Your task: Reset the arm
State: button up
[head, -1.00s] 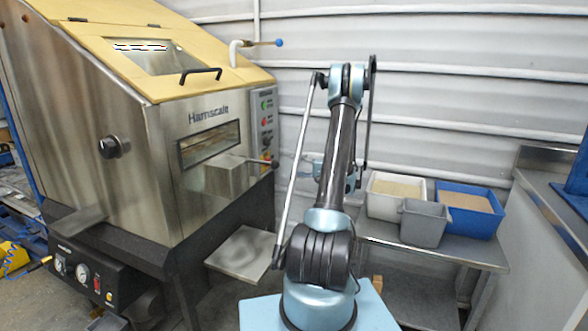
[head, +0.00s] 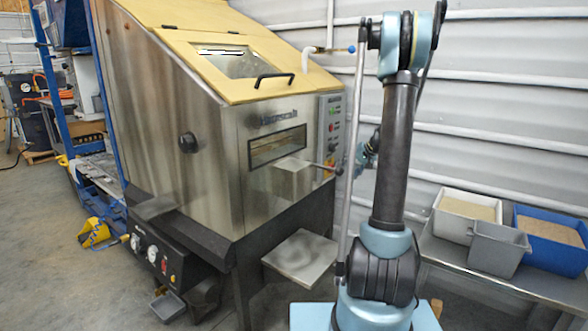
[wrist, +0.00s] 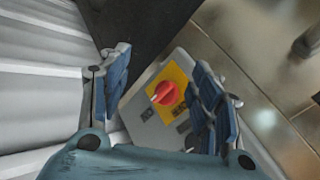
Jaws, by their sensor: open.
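My arm (head: 396,150) stands upright on its pale blue base in the head view, right of the hopper machine. My gripper (wrist: 158,92) is open in the wrist view, its two blue fingers apart with nothing held between them. A red rotary knob (wrist: 165,93) on a yellow plate shows beyond and between the fingers, on a grey control panel (wrist: 150,118). I cannot tell how far the fingertips are from the panel. In the head view the gripper is mostly hidden behind my arm.
The steel hopper machine (head: 215,150) with a yellow lid (head: 215,45) stands close on the left, its small shelf (head: 300,256) jutting out. On the right, a steel bench (head: 500,270) holds a white bin (head: 466,212), a grey bin (head: 497,250) and a blue bin (head: 553,235). A corrugated wall is behind.

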jog(key=s+r+n+g+h, duration=0.1)
jog(key=s+r+n+h, duration=0.2)
jog(key=s, duration=0.6)
jog(key=s+r+n+g+h, duration=0.1)
jog(key=s+r+h, duration=0.4)
jog(key=s, duration=0.4)
jog(key=s+a+f, duration=0.1)
jog(key=s+f, duration=0.2)
jog(key=s, duration=0.6)
jog(key=s+a+f+m+y, duration=0.1)
jog(key=s+f, duration=0.3)
jog(key=s, duration=0.6)
jog(key=s+a+f, duration=0.2)
jog(key=s+f, duration=0.2)
jog(key=s, duration=0.6)
jog(key=shift+m+g+y, duration=0.3)
jog(key=shift+g, duration=0.1)
jog(key=shift+s+f, duration=0.1)
jog(key=shift+w+f, duration=0.2)
jog(key=shift+w, duration=0.25)
